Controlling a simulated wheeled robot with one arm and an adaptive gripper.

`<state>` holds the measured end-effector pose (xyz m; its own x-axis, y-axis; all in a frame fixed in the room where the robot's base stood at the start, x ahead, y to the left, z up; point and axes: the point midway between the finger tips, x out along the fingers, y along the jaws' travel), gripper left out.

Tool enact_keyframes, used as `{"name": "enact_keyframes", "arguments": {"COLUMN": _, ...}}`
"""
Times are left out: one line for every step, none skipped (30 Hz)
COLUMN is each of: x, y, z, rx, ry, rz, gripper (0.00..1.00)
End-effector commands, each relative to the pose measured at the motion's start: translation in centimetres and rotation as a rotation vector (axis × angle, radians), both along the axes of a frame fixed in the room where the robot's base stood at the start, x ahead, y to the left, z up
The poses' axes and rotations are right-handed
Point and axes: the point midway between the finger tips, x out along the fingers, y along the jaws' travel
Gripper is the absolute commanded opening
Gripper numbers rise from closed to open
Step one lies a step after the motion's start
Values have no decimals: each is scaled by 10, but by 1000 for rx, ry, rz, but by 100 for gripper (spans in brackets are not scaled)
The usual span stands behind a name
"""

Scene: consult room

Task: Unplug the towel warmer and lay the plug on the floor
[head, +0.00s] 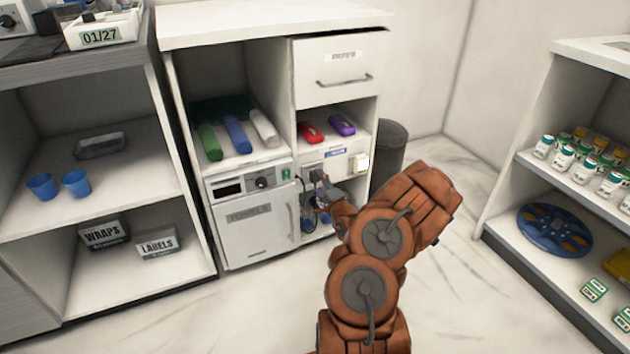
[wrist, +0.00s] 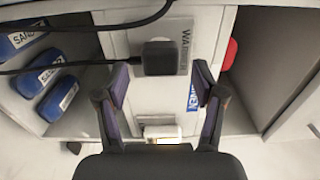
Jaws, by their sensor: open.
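The towel warmer (head: 252,222) is a white cabinet with a label on its door, a dark display and a knob, low in the middle unit in the head view. In the wrist view a black plug (wrist: 159,57) sits in a pale socket plate (wrist: 180,32) with partly hidden lettering. Black cables run from the plug's side toward the upper left. My gripper (wrist: 165,88) is open and empty, its two fingers apart and the plug just ahead between and beyond their tips. In the head view my gripper (head: 322,192) is small beside the warmer and partly hides the socket area.
Red (head: 311,132) and purple (head: 342,125) items lie on the shelf above. A dark bin (head: 390,150) stands beside the unit. Shelves stand left and right; the pale floor (head: 250,310) in front is clear.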

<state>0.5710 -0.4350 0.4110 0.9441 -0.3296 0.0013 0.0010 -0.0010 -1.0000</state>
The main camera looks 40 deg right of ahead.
Motion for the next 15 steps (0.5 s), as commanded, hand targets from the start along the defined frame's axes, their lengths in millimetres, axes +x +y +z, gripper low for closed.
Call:
{"name": "enact_keyframes", "arguments": {"x": 5, "y": -1, "z": 2, "rx": -2, "ry": 1, "rz": 1, "gripper": 69}}
{"name": "enact_keyframes", "arguments": {"x": 7, "y": -1, "z": 2, "rx": -1, "ry": 1, "rz": 1, "gripper": 69}}
{"name": "enact_keyframes", "arguments": {"x": 10, "y": -2, "z": 2, "rx": 1, "ry": 2, "rz": 2, "gripper": 69}}
{"name": "enact_keyframes", "arguments": {"x": 12, "y": -2, "z": 1, "rx": 1, "ry": 2, "rz": 2, "gripper": 69}}
{"name": "enact_keyframes", "arguments": {"x": 15, "y": -3, "z": 1, "rx": 0, "ry": 2, "rz": 3, "gripper": 69}}
{"name": "enact_keyframes", "arguments": {"x": 17, "y": -4, "z": 1, "rx": -1, "ry": 3, "rz": 3, "gripper": 69}}
{"name": "enact_keyframes", "arguments": {"x": 18, "y": -5, "z": 1, "rx": -1, "ry": 3, "rz": 2, "gripper": 69}}
{"name": "enact_keyframes", "arguments": {"x": 20, "y": -6, "z": 1, "rx": -1, "ry": 3, "rz": 1, "gripper": 69}}
{"name": "enact_keyframes", "arguments": {"x": 22, "y": -7, "z": 1, "rx": -1, "ry": 1, "rz": 1, "gripper": 69}}
{"name": "enact_keyframes", "arguments": {"x": 23, "y": -8, "z": 1, "rx": -1, "ry": 1, "rz": 0, "gripper": 69}}
{"name": "enact_keyframes", "arguments": {"x": 23, "y": -8, "z": 1, "rx": -1, "ry": 1, "rz": 0, "gripper": 69}}
{"name": "enact_keyframes", "arguments": {"x": 24, "y": -8, "z": 1, "rx": -1, "ry": 1, "rz": 0, "gripper": 69}}
{"name": "enact_keyframes", "arguments": {"x": 25, "y": -9, "z": 1, "rx": -1, "ry": 1, "rz": 0, "gripper": 69}}
{"name": "enact_keyframes", "arguments": {"x": 26, "y": -8, "z": 1, "rx": -1, "ry": 1, "rz": 0, "gripper": 69}}
{"name": "enact_keyframes", "arguments": {"x": 26, "y": -8, "z": 1, "rx": 0, "ry": 1, "rz": 0, "gripper": 69}}
